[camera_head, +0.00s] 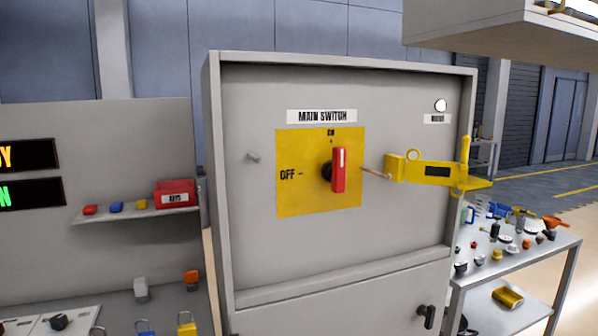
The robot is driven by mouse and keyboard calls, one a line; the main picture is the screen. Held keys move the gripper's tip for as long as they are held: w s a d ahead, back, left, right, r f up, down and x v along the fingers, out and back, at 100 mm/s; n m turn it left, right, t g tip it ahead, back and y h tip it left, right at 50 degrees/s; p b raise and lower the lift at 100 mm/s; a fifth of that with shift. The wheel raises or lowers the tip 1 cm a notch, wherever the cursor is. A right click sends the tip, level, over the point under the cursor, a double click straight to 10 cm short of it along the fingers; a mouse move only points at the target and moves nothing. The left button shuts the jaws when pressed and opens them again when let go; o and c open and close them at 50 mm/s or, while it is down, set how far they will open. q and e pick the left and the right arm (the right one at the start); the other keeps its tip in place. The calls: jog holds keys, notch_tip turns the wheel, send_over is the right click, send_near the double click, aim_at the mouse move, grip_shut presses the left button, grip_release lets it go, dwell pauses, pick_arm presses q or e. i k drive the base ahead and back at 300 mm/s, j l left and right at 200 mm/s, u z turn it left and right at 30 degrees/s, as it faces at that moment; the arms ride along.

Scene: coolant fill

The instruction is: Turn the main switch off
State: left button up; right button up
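The main switch is a red rotary handle (338,170) on a yellow plate (293,200) on the front of a grey cabinet (240,240). The handle stands upright, with its white mark at the top towards the ON label (331,132). The OFF label (288,175) is to the left of the handle. A sign reading MAIN SWITCH (322,116) is above the plate. Neither my left nor my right gripper is in view. Nothing covers the handle.
A yellow bracket (428,171) with a thin pin stands out right of the plate. A small peg (253,157) is left of it. A shelf (135,215) holds a red box (175,193). A cluttered table (565,255) stands right. Padlocks (187,323) are at lower left.

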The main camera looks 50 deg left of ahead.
aim_at(334, 171)
jog(key=u, duration=1.4)
